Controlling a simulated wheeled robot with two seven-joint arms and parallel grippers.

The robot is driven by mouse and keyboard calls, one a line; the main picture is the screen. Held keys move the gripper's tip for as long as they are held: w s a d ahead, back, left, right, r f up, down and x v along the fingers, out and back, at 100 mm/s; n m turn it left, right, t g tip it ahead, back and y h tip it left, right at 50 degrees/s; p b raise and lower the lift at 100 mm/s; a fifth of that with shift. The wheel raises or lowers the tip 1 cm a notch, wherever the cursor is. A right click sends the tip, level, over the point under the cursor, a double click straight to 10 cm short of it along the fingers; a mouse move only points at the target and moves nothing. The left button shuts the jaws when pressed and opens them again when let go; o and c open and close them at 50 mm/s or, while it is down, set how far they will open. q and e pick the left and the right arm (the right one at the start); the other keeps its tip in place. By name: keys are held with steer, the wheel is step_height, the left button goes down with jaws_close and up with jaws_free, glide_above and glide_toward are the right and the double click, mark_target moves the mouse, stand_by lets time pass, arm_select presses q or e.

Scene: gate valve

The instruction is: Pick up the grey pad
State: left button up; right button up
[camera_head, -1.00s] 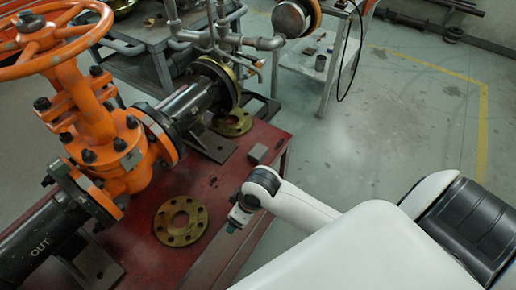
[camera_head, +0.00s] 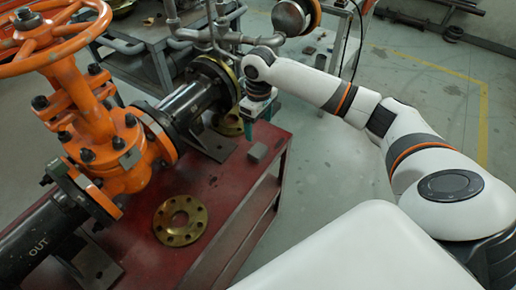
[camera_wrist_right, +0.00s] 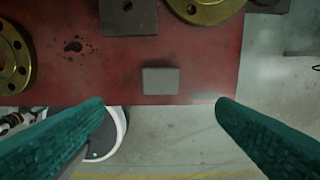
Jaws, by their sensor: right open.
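The grey pad (camera_head: 257,152) is a small flat-topped block lying on the red table (camera_head: 206,247), close to its right edge in the head view. In the right wrist view the pad (camera_wrist_right: 160,81) lies near the table edge, between and a little above the two teal fingertips in the picture. My right gripper (camera_head: 249,128) points down above the far part of the table, beyond the pad. In the right wrist view it (camera_wrist_right: 160,104) is open, with its fingers wide apart and nothing between them. My left gripper is not in view.
An orange gate valve (camera_head: 110,150) with a black pipe (camera_head: 195,100) stands left of the pad. A brass flange (camera_head: 181,221) lies nearer on the table, and another (camera_head: 229,124) lies farther back. Open floor (camera_head: 330,165) lies right of the table.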

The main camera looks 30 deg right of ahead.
mark_target(258, 150)
steer(key=f, duration=0.5)
steer(key=f+b, duration=0.1)
steer(key=f, duration=0.5)
steer(key=shift+w+f, duration=0.2)
steer(key=shift+f, duration=0.05)
steer(key=c, duration=1.1)
